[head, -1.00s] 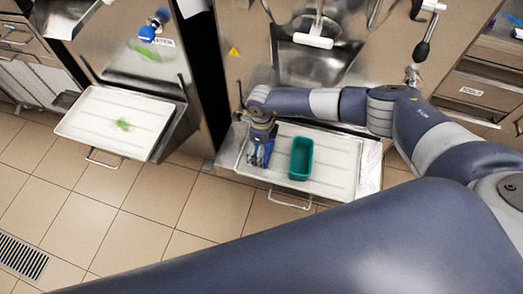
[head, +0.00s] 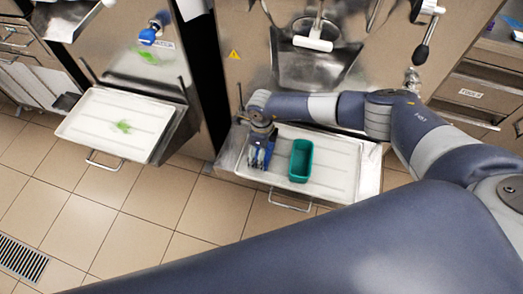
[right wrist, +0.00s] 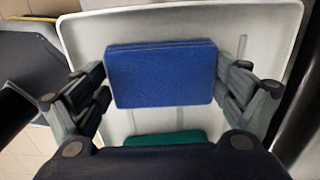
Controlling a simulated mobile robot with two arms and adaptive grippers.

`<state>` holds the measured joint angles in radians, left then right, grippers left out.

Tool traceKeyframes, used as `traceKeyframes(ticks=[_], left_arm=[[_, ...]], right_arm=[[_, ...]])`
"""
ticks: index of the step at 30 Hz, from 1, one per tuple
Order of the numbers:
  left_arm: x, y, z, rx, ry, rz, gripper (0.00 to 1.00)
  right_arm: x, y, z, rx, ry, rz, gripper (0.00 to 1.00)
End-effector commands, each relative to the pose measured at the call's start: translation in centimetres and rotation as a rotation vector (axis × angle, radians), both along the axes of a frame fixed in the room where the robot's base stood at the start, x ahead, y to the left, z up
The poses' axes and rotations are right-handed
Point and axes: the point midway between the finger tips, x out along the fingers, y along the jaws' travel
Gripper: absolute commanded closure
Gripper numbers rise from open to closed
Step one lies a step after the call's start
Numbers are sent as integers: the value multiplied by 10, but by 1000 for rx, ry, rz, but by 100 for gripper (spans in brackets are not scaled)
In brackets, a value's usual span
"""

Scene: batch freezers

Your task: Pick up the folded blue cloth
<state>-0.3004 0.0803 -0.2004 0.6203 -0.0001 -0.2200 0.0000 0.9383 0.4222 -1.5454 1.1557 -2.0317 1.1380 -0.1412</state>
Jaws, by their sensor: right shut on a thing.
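The folded blue cloth (right wrist: 161,74) is a flat, neat rectangle in the right wrist view, over the white tray (right wrist: 260,22). In the head view only a little of the blue cloth shows beneath my right gripper. My right gripper (head: 260,156) points down at the left end of the tray (head: 335,165). In the right wrist view its fingers (right wrist: 163,90) stand on both sides of the cloth and are shut on it. Whether the cloth touches the tray is hard to tell. My left gripper is in neither view.
A green bin (head: 301,160) stands on the same tray, just right of my gripper; its edge shows in the right wrist view (right wrist: 166,138). A second white tray (head: 122,124) at left has a green smear. Metal freezer fronts rise behind both trays.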

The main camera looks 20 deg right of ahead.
Motion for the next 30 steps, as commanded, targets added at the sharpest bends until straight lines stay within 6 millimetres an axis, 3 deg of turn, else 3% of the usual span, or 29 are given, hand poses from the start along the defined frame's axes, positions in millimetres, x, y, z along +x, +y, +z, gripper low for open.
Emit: traceKeyframes(ticks=[11,21,30], left_arm=[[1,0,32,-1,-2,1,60],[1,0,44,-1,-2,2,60],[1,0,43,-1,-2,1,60]], right_arm=[[1,1,40,1,-2,0,32],[-37,86,42,4,-1,7,32],[-59,136,45,1,-1,2,32]])
